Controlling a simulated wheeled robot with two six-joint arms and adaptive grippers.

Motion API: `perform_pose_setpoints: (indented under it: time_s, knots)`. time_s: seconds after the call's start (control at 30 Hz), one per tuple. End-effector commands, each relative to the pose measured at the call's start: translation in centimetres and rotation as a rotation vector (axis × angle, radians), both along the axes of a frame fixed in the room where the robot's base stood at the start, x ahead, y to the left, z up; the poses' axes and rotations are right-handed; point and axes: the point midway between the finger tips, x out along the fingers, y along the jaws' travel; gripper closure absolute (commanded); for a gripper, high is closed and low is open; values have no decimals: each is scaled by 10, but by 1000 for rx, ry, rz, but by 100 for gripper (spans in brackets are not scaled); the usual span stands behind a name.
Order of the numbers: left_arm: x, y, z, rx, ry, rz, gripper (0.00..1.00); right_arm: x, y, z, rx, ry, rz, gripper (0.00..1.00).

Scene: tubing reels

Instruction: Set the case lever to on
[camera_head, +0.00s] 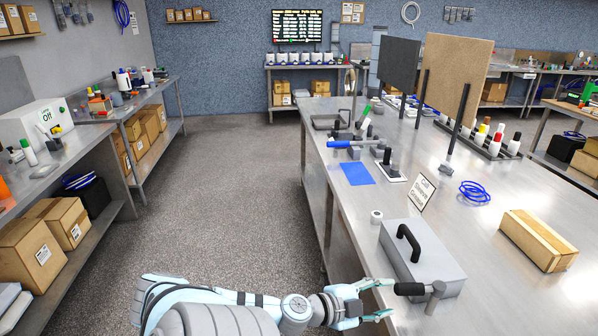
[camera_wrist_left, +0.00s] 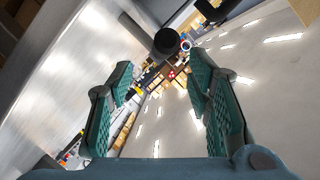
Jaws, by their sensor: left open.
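The grey case (camera_head: 430,262) sits on the metal bench with a black carry handle (camera_head: 408,243) on its lid. Its lever has a black grip (camera_head: 409,289) that points left from a grey upright part (camera_head: 435,294) at the case's front. My left gripper (camera_head: 389,298) is open and empty just left of the grip, its fingers pointing at it. In the left wrist view the round dark end of the grip (camera_wrist_left: 167,42) shows just beyond the gap between the open green-padded fingers (camera_wrist_left: 160,68). My right gripper is out of view.
A wooden block (camera_head: 538,240) lies on the bench to the right, with a blue tubing coil (camera_head: 474,191) behind it. A small sign (camera_head: 421,191) and a white roll (camera_head: 376,217) stand near the case. The bench left of the lever is narrow.

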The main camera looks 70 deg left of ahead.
Motion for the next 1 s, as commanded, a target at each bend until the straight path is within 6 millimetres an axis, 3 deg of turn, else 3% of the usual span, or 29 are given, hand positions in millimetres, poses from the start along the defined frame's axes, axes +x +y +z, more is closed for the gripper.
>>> perform_pose_setpoints:
  time_s: [0.03, 0.23, 0.6, 1.0]
  knots:
    - [-11, 0, 8, 3, 9, -4, 54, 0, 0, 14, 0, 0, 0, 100]
    - [-58, 3, 12, 5, 8, -3, 54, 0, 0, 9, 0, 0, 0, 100]
    - [-75, 77, -74, 61, 129, 227, 54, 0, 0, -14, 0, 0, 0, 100]
    - [-120, 126, -170, 63, 298, 427, 54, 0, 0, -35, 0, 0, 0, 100]
